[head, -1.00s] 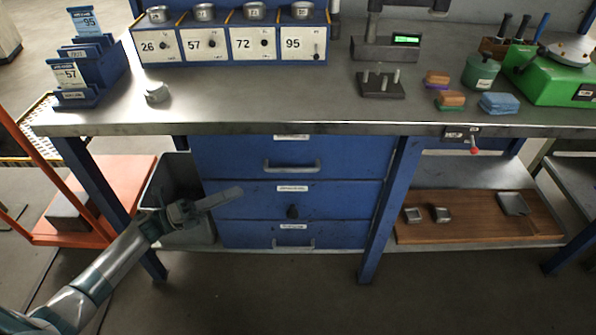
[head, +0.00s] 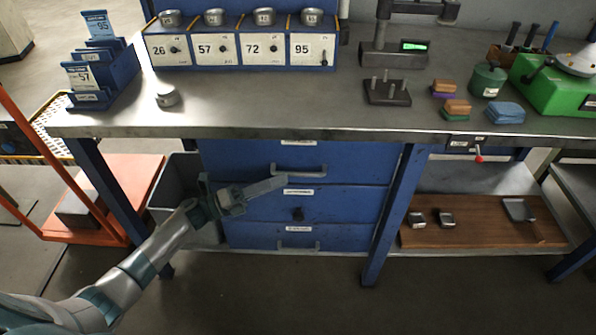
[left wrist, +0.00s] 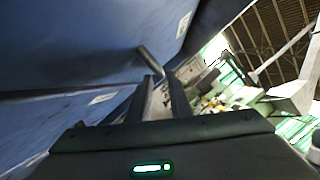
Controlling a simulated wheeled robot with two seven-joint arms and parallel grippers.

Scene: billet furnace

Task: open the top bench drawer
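The blue bench drawer unit has three stacked drawers. The top drawer (head: 230,165) looks closed and has a grey bar handle (head: 299,172). My left gripper (head: 284,181) reaches in from the left, its fingertips in front of the top drawer, just left of and slightly below the handle. In the left wrist view, the two fingers (left wrist: 161,88) are apart with an empty gap between them. The bar handle (left wrist: 150,62) shows just beyond the tips; whether they touch it is unclear. My right gripper is not in view.
The steel benchtop (head: 250,105) overhangs the drawers. A blue bench leg (head: 395,215) stands to their right, and a grey bin (head: 170,190) to their left. An orange cart (head: 110,190) is farther left. The floor in front is clear.

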